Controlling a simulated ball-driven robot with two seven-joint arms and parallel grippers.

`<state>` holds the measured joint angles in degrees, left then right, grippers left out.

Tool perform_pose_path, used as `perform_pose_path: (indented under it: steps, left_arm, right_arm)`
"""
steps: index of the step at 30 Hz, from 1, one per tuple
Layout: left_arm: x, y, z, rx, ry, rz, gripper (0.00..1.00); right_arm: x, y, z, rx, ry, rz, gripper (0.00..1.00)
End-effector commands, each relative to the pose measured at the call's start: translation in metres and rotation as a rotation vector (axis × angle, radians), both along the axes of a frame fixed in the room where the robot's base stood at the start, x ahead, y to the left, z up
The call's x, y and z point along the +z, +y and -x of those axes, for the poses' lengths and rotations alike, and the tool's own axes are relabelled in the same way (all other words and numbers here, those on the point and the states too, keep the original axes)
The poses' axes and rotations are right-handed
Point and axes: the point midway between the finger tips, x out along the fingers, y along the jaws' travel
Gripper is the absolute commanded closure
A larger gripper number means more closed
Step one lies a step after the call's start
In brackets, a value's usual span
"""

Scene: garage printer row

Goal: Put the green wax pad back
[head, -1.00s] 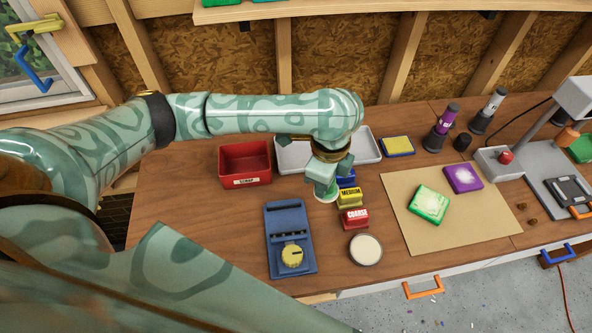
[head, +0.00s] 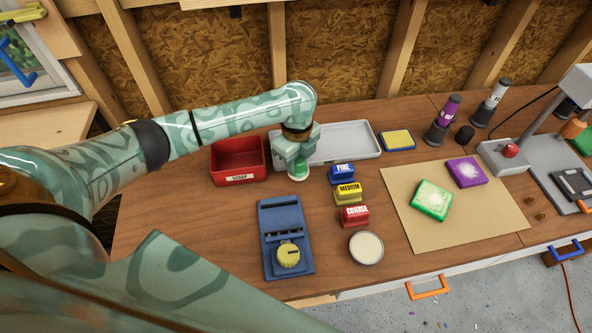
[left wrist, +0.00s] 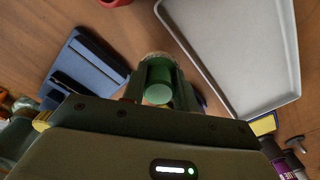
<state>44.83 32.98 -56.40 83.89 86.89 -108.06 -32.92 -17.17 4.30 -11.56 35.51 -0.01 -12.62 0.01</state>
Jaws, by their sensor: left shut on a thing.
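My left gripper (head: 298,158) is shut on the green wax pad (head: 298,174), a round green piece with a pale underside. It is at the front left edge of the grey tray, right of the red scrap bin. I cannot tell whether the pad touches the bench. In the left wrist view the green round grip of the pad (left wrist: 160,84) stands between the fingers, with its pale rim beyond. A round tin with a cream-coloured top (head: 366,248) stands nearer the front edge. My right gripper is not in view.
The grey tray (head: 345,141) looks empty. The red scrap bin (head: 239,160) is left. Blue FINE (head: 342,174), yellow MEDIUM (head: 348,193) and red COARSE (head: 354,215) blocks stand in a row. A blue tool (head: 284,220) lies in front. Green (head: 432,200) and purple blocks sit on a tan mat.

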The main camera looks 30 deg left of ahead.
Motion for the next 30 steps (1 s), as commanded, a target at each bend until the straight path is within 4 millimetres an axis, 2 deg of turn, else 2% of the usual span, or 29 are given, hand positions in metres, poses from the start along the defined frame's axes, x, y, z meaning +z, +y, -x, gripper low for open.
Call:
perform_pose_path:
  steps: [7, 18, 19, 20, 27, 30]
  left_arm:
    - [-0.038, 0.005, -0.003, 0.001, 0.002, 0.000, 0.89]
    - [-0.040, 0.005, -0.003, 0.001, 0.000, -0.001, 0.89]
    - [-0.041, 0.005, -0.003, 0.001, 0.000, -0.001, 0.68]
    - [-0.040, 0.005, -0.003, 0.001, 0.000, -0.001, 0.62]
    - [-0.040, 0.005, -0.003, 0.001, 0.000, -0.001, 0.62]
    - [-0.031, 0.005, -0.003, 0.001, -0.002, 0.001, 0.62]
  right_arm:
    - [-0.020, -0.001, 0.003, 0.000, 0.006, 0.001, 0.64]
    - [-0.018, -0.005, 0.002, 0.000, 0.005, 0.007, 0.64]
    - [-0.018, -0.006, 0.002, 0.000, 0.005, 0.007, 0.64]
    - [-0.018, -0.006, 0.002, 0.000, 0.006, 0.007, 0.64]
    - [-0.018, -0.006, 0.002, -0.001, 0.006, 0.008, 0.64]
    - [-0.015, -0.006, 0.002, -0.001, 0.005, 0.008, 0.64]
